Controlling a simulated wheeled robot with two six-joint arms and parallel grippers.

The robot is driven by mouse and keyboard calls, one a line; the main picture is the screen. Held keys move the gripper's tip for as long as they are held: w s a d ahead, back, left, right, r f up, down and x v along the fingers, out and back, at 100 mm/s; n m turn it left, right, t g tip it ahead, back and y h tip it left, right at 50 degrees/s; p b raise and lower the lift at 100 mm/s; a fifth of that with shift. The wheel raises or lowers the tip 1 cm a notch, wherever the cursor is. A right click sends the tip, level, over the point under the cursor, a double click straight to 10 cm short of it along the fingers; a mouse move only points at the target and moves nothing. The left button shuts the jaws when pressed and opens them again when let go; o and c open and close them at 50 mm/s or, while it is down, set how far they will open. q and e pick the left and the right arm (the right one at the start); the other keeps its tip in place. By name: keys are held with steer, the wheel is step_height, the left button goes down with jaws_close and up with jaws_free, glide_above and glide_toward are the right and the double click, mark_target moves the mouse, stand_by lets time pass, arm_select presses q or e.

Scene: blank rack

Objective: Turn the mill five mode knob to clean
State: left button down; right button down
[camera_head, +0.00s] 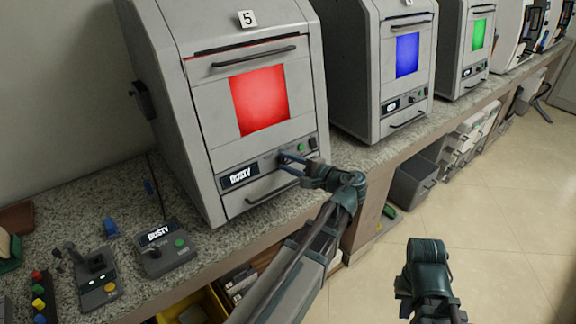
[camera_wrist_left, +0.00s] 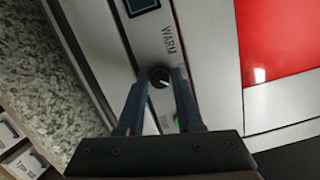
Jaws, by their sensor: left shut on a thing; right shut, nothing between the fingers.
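Mill five (camera_head: 245,100) is a grey cabinet with a "5" plate, a red window and a display (camera_head: 240,176) reading "DUSTY". Its mode knob (camera_wrist_left: 159,77) is small, dark and round with a white pointer mark, on the front strip. My left gripper (camera_head: 284,158) is shut on the knob; its fingers also show in the left wrist view (camera_wrist_left: 159,84), one on each side. The word "WARM" (camera_wrist_left: 170,40) is printed beside the knob; a "CLEAN" label cannot be made out. My right gripper (camera_head: 425,248) is shut and empty, above the floor, away from the mill.
A green button (camera_head: 313,143) sits beside the knob. A drawer handle (camera_head: 272,193) runs below the strip. A small box reading "DUSTY" (camera_head: 165,249) and a joystick unit (camera_head: 93,277) stand on the speckled counter. Mills with blue (camera_head: 407,55) and green windows stand further right.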

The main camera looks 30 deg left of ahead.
arm_select(q)
steer(key=shift+f+m+b, duration=0.1)
steer(key=shift+m+b, duration=0.3)
steer(key=shift+m, duration=1.3)
steer(key=shift+y, duration=0.3)
steer(key=c, duration=0.6)
jaws_free()
steer(key=shift+o, duration=0.2)
steer(key=p+v, duration=0.1)
steer(key=v, duration=1.3)
steer(key=shift+p, duration=0.3)
steer(key=shift+s+a, duration=0.1)
steer(key=shift+s, duration=0.05)
